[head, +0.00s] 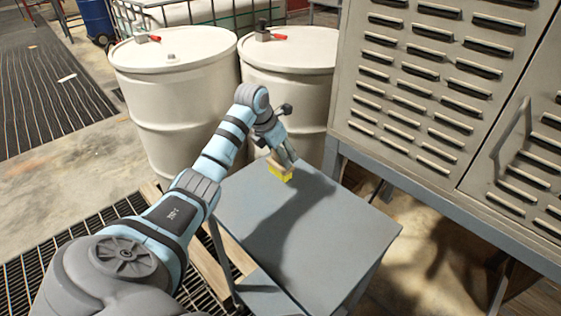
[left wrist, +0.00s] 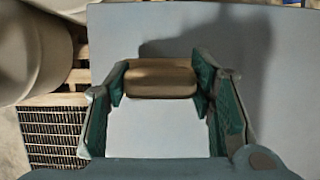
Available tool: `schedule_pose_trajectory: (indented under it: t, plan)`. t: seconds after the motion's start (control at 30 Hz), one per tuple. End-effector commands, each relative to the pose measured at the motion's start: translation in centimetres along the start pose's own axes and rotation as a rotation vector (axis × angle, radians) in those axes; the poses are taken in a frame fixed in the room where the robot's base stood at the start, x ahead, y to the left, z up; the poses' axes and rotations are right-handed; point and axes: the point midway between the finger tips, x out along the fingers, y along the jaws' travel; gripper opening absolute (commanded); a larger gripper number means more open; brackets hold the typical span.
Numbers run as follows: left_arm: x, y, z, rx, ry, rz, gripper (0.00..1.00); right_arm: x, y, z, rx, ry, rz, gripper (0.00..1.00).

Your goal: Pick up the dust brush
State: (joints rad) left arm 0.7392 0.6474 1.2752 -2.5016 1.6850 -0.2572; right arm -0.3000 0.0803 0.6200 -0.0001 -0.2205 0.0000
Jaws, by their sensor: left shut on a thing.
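The dust brush (head: 281,174) shows yellow bristles pointing down and a tan wooden back, at the far part of a small grey table (head: 310,225). My left gripper (head: 283,158) reaches down to it from above and is shut on its wooden part. In the left wrist view the brown wooden back of the brush (left wrist: 160,83) sits between the two green-lined fingers, and the bristles are hidden. I cannot tell whether the bristles touch the tabletop. My right gripper is not in view.
Two cream drums (head: 180,100) (head: 300,90) stand behind the table. A louvred grey cabinet (head: 430,100) rises at the right, close to the table. The rest of the tabletop is clear. Floor grating (head: 50,90) lies at the left.

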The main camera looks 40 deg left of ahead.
Motion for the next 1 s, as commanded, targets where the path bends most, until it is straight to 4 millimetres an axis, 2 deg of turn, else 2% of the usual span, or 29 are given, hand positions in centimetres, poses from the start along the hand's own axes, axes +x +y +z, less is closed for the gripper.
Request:
schedule_pose_trajectory:
  t: [0.17, 0.33, 0.47, 0.63, 0.73, 0.83, 1.0]
  plan:
    - [-0.5, 0.0, 0.3, 0.000, -0.002, 0.000, 0.13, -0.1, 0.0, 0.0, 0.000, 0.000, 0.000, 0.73]
    - [-3.1, 0.1, 1.4, -0.001, -0.005, 0.001, 0.13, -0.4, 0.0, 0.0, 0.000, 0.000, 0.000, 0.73]
    - [-7.3, 0.1, 3.2, -0.001, -0.007, 0.002, 0.13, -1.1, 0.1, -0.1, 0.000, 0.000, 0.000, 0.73]
    - [-13.7, 0.0, 5.8, 0.000, -0.007, -0.001, 0.13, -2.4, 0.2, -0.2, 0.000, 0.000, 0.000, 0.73]
    - [-17.1, 0.0, 7.1, -0.001, -0.002, -0.001, 0.13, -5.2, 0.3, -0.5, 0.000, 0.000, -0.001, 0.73]
    - [-18.4, 0.0, 7.6, -0.001, -0.001, 0.000, 0.13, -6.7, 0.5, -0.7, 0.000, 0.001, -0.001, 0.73]
    - [-18.8, 0.0, 7.8, -0.001, -0.001, 0.000, 0.13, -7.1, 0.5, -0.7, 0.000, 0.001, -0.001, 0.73]
